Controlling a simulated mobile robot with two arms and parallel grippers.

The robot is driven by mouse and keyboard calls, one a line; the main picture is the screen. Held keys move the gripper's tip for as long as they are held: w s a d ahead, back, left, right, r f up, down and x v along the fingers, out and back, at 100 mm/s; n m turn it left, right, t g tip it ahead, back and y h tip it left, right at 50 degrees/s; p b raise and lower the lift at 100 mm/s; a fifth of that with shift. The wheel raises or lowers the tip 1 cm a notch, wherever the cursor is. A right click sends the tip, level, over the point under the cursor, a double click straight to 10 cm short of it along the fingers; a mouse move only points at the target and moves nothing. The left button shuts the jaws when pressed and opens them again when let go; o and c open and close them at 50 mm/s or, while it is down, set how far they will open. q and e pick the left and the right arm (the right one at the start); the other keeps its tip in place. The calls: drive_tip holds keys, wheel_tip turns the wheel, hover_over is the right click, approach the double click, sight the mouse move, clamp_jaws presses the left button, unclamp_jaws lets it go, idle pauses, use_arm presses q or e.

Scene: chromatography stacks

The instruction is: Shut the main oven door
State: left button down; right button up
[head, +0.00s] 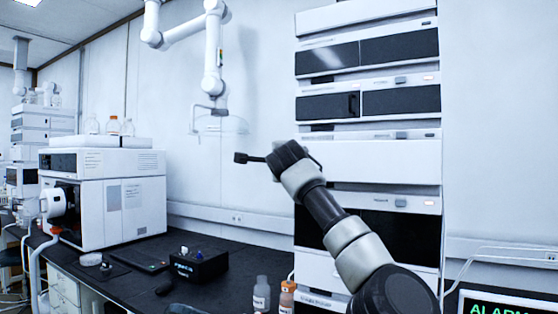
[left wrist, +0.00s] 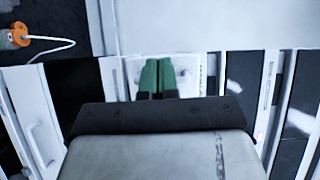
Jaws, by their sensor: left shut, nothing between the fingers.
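The chromatography stack (head: 368,152) stands right of the middle in the head view, with white units and dark front panels. No open oven door stands out clearly, and my arm covers part of the lower fronts. My left arm (head: 325,210) reaches up in front of the stack. Its fingertips are hidden behind the wrist there. In the left wrist view the green fingers of my left gripper (left wrist: 158,74) are together and empty, in front of a white panel (left wrist: 117,78). I cannot tell whether they touch it. My right gripper is not in view.
An orange-capped bottle (head: 287,296) and another bottle (head: 261,294) stand at the stack's lower left. A small black box (head: 199,265) sits on the dark bench (head: 130,285). A white instrument (head: 122,200) stands at the left. A laptop-like screen (head: 507,303) is at lower right.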

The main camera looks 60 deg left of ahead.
use_arm(q)
drive_tip(key=w+a+p, duration=0.2)
drive_tip(key=w+a, duration=0.2)
drive_tip(key=shift+w, duration=0.2)
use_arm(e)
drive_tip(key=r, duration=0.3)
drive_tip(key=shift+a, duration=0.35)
use_arm(q)
drive_tip(key=shift+w, duration=0.1)
